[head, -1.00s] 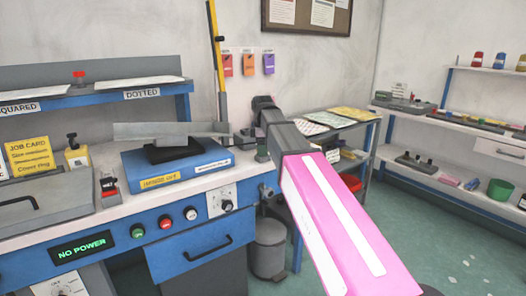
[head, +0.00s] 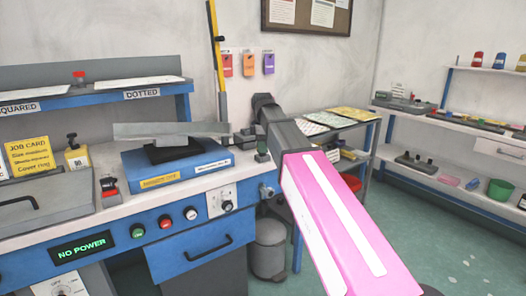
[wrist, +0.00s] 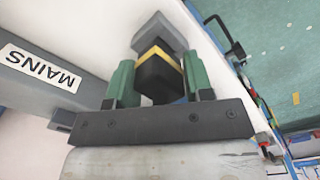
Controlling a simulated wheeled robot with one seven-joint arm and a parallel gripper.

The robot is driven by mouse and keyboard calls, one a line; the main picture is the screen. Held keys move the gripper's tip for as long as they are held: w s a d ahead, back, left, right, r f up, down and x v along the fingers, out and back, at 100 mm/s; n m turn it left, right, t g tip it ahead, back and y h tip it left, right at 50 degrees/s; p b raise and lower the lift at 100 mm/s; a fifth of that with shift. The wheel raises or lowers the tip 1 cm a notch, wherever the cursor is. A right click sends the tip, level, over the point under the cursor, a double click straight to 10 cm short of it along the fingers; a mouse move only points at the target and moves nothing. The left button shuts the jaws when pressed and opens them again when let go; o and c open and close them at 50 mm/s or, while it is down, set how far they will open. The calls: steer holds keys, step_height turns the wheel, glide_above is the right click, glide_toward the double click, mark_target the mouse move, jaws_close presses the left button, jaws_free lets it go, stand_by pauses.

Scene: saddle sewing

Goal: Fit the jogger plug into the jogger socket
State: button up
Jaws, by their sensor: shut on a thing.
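My gripper (wrist: 158,82) has green fingers in the wrist view. It is shut on the jogger plug (wrist: 158,76), a black block with a yellow band. A grey block (wrist: 160,32) shows just past the plug; I cannot tell whether it is part of the plug or the socket, or whether they touch. In the head view my gripper (head: 262,153) is small and dark, over the right end of the bench, and the plug is hard to make out there. The blue jogger box (head: 178,170) sits to its left, with a yellow label on its front.
A grey bar labelled MAINS (wrist: 40,76) lies left of the plug in the wrist view. The bench front has a NO POWER display (head: 80,246), several buttons and a drawer handle (head: 208,247). A grey bin (head: 270,248) stands on the floor to the right.

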steer(key=shift+r, duration=1)
jaws_close()
steer(key=shift+r, duration=2)
